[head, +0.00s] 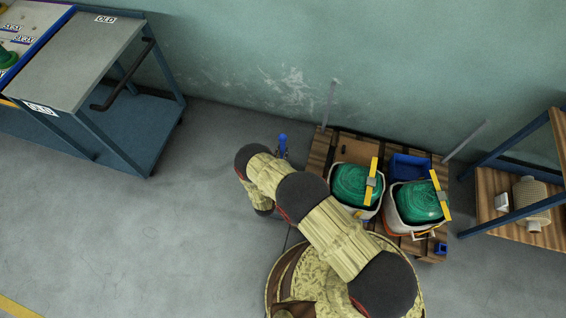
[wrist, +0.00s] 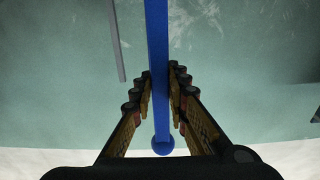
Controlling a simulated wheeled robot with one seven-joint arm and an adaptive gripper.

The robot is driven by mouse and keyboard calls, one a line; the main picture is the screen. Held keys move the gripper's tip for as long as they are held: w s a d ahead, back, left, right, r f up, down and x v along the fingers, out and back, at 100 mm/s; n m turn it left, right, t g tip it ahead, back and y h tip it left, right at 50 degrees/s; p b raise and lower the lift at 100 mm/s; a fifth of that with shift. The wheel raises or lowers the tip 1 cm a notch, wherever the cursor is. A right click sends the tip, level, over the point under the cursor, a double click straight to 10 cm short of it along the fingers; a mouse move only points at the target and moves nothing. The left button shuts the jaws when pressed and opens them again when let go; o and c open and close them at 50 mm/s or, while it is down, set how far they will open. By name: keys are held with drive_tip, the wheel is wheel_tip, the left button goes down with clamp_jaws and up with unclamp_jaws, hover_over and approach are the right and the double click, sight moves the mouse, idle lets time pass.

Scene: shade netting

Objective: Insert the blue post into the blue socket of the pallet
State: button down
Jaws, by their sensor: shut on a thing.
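My gripper (wrist: 161,92) is shut on the blue post (wrist: 158,45), which runs between the fingers and has a round knob at its near end in the wrist view. In the head view the knobbed end of the blue post (head: 283,139) shows just left of the pallet, beyond my arm. The wooden pallet (head: 318,158) lies by the wall, partly hidden by my arm. A small blue fitting (head: 441,248), which looks like the blue socket, is at its near right corner. Its opening is too small to make out.
Grey posts (head: 329,105) and (head: 466,140) stand at the pallet's far corners; one grey post (wrist: 116,40) shows in the wrist view. Two tubs with green contents (head: 355,185) (head: 419,203) and a blue bin (head: 408,167) sit on the pallet. A shelf (head: 490,211) stands right, a cart (head: 90,60) left.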

sight(282, 144)
drive_tip(key=shift+r+p, duration=1.1)
drive_tip(key=shift+r, duration=0.8)
drive_tip(key=shift+r, duration=0.35)
drive_tip(key=shift+r+p, duration=0.65)
drive_tip(key=shift+r, duration=0.15)
idle(0.4)
drive_tip(key=shift+r, duration=0.3)
drive_tip(key=shift+w+r+p, duration=0.1)
drive_tip(key=shift+r+p, duration=0.35)
drive_tip(key=shift+r, duration=0.05)
